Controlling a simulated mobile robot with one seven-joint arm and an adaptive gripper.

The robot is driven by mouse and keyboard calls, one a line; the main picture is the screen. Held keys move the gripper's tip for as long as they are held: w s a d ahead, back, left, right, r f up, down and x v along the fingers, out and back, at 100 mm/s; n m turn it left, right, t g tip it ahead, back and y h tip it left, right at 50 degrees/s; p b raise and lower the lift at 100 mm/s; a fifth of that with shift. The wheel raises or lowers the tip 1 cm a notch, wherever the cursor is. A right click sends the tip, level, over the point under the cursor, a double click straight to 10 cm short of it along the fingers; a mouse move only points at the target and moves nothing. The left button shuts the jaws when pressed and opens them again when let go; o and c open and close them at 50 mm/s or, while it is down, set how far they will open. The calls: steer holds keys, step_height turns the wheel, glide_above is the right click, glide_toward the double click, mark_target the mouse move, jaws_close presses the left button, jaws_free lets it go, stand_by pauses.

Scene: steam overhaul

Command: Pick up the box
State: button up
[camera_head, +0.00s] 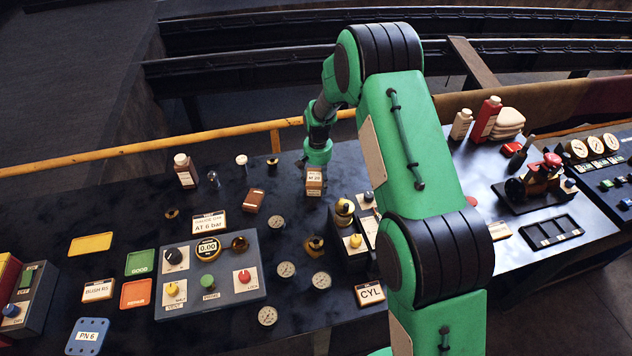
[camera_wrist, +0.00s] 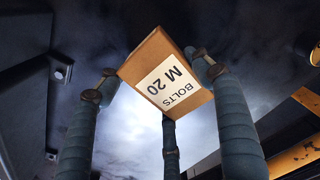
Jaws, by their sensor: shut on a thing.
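The box (camera_wrist: 168,82) is small brown cardboard with a white label reading "BOLTS M 20". In the wrist view it sits tilted among the dark ribbed fingers of my gripper (camera_wrist: 160,88), which are shut on it. In the head view the box (camera_head: 314,182) shows at the far middle of the dark bench, directly below my green gripper (camera_head: 317,160). The fingers are hardly visible there. I cannot tell whether the box touches the bench or hangs just above it.
A second brown box (camera_head: 253,201) lies to the left. Loose round gauges (camera_head: 286,269) lie nearby. A yellow rail (camera_head: 240,131) runs behind the bench.

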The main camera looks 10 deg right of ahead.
mark_target(318, 176)
steer(key=shift+r+p, duration=0.5)
steer(key=shift+r, duration=4.55)
